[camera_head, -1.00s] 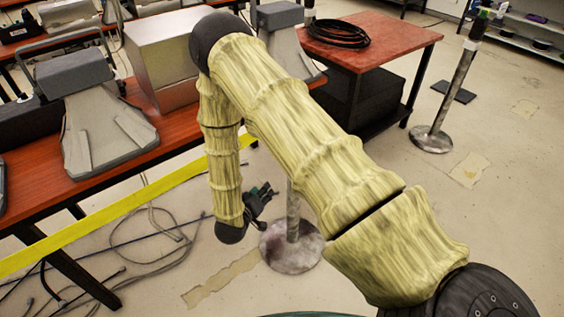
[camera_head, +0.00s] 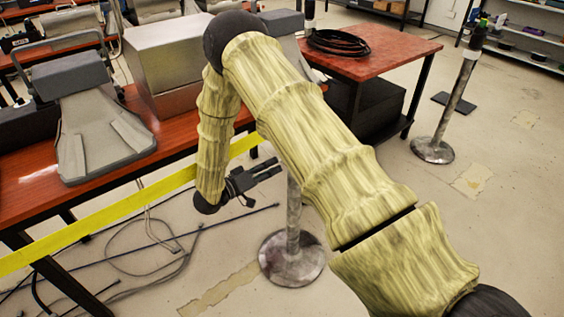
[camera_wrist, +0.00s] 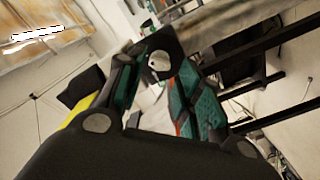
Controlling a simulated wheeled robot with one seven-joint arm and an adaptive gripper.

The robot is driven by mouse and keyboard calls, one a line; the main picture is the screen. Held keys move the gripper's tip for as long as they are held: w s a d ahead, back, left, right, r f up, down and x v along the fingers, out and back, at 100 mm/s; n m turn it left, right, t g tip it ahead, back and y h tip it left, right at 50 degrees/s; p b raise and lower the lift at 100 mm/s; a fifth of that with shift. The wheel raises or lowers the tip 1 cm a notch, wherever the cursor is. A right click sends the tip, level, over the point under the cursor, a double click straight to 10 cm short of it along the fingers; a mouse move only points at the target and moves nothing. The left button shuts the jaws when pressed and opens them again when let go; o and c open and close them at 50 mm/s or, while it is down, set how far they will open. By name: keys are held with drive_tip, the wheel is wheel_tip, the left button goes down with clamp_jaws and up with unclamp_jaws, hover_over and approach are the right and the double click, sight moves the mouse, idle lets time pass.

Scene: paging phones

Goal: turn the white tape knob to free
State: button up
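A white round knob (camera_wrist: 159,61) shows on a dark square tape head (camera_wrist: 172,46) at upper middle in the wrist view. My gripper (camera_wrist: 163,88) is below it in that picture; its fingers stand apart, with no object seen held. In the head view my gripper (camera_head: 275,168) points right, close to the near stanchion post (camera_head: 293,212). The top of this post is hidden behind my arm, so the knob is not visible there. The yellow tape (camera_head: 110,213) runs from the left edge toward that post and passes behind my arm.
A red-brown table (camera_head: 25,190) with grey devices (camera_head: 95,130) and a metal box (camera_head: 165,65) stands at left. A red table (camera_head: 390,58) bears a coiled black cable (camera_head: 337,42). Another stanchion (camera_head: 450,110) stands at right. Loose cables (camera_head: 150,240) lie on the floor.

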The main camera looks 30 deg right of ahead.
drive_tip(key=shift+w+d, duration=0.15)
drive_tip(key=shift+d, duration=1.2)
drive_tip(key=shift+w+d, duration=0.1)
drive_tip(key=shift+d, duration=1.2)
drive_tip(key=c, duration=0.8)
